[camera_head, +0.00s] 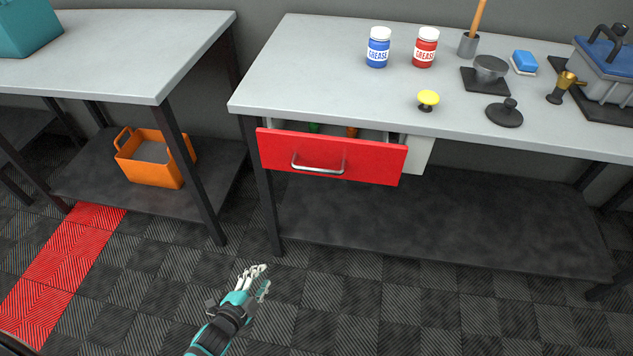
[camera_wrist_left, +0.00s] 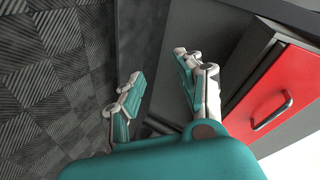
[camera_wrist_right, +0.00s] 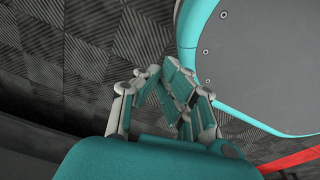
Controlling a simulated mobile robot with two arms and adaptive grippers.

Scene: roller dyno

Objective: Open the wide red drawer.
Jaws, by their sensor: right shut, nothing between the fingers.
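The wide red drawer (camera_head: 370,161) is under the worktop of the right bench. Its front stands out from the bench, and a strip of its inside shows behind the front with green and orange bits in it. Its silver handle (camera_head: 318,169) is free of any gripper. The red front also shows at the right of the left wrist view (camera_wrist_left: 262,92). My left gripper (camera_head: 260,279) is open and empty, below and in front of the drawer. Its spread fingers show in the left wrist view (camera_wrist_left: 158,72). My right gripper (camera_wrist_right: 160,72) is shut and empty; the head view does not show it.
The bench top (camera_head: 330,75) holds a blue grease jar (camera_head: 378,48), a red grease jar (camera_head: 425,48), a yellow knob (camera_head: 428,98) and other parts. An orange bin (camera_head: 155,172) sits on the left bench's lower shelf. The floor before the drawer is clear.

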